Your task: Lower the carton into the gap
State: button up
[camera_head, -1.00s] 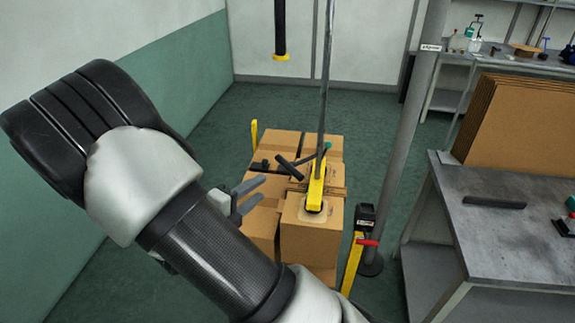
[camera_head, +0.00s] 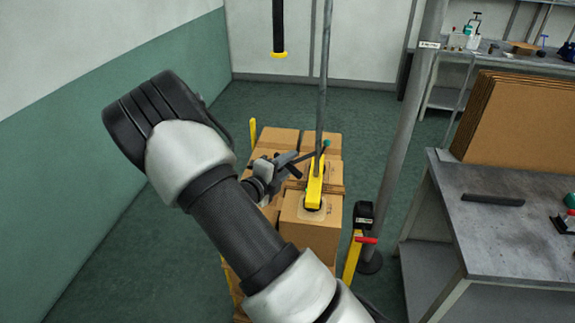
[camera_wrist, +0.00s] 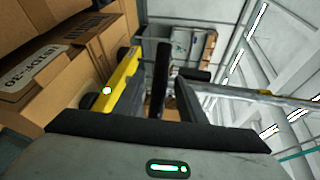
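The carton (camera_head: 310,222) is brown and box-shaped at the front right of the stack in the head view. A yellow lifter (camera_head: 314,190) on an upright grey tube sits on its top. In the wrist view the yellow lifter (camera_wrist: 122,82) shows a green light and dark cups against brown cardboard. A dark handle bar (camera_head: 304,157) sticks out above the lifter. My gripper (camera_head: 288,163) is beside this bar, left of the tube. In the wrist view my gripper's (camera_wrist: 172,100) two black fingers stand apart, with nothing clearly between them. The gap is hidden from view.
Other cartons (camera_head: 277,138) stand close around it on a pallet (camera_head: 234,288). A grey post (camera_head: 402,140) and a yellow-black stand with a red lever (camera_head: 353,255) are to the right. A workbench (camera_head: 510,225) stands farther right. Floor at left is clear.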

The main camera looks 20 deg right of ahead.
grip_shut()
notch_tip(320, 180, down, 10)
jog(key=b, duration=0.4)
jog(key=shift+r, duration=0.1)
grip_release()
jog(key=shift+r, duration=0.1)
jog(key=shift+a, duration=0.1)
